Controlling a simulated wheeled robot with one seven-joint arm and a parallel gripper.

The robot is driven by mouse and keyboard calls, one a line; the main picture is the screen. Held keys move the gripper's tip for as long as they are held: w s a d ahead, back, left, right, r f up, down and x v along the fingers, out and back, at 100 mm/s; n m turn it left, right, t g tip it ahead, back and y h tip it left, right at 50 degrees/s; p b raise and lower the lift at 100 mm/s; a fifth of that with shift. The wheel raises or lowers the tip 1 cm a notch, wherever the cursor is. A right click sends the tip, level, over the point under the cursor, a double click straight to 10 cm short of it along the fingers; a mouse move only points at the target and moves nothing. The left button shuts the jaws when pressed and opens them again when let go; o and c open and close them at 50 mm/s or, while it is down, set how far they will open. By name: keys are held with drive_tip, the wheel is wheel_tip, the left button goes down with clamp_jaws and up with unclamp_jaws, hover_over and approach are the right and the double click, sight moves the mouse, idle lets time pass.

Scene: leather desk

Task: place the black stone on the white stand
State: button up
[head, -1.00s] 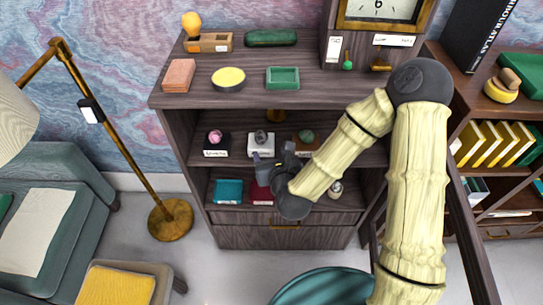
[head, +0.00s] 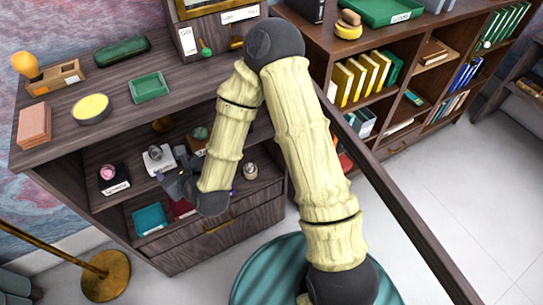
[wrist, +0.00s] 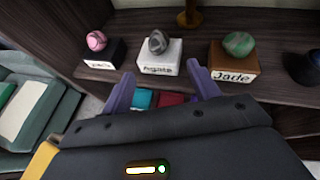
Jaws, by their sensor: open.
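In the head view my gripper (head: 176,168) is just right of and below the stand, partly hidden by my own wrist.
A dark stand with a pink stone (wrist: 97,41) is left of the white stand. A brown Jade stand with a green stone (wrist: 239,44) is to its right. A dark round thing (wrist: 307,66) is at the right edge. The cabinet top (head: 120,115) is above.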

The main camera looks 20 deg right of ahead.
drive_tip(key=d+n+g+h, duration=0.3)
drive_tip(key=d+n+g, duration=0.2)
drive_tip(key=d+n, duration=1.05)
drive_tip(key=s+d+r+n+g+h, duration=0.3)
drive_tip(key=s+d+r+n, duration=0.3)
drive_tip(key=s+d+n, duration=0.4)
drive_tip(key=d+n, duration=0.2)
drive_tip(key=n, duration=0.1)
drive_tip(key=shift+d+r+n+g+h, duration=0.2)
drive_tip(key=shift+n+g+h, duration=0.1)
drive_tip(key=shift+n+g, duration=0.1)
drive_tip(key=shift+r, duration=0.1)
drive_tip(key=w+p+v, duration=0.2)
drive_tip(key=p+v, duration=0.7)
drive_tip(key=shift+r+p, duration=0.35)
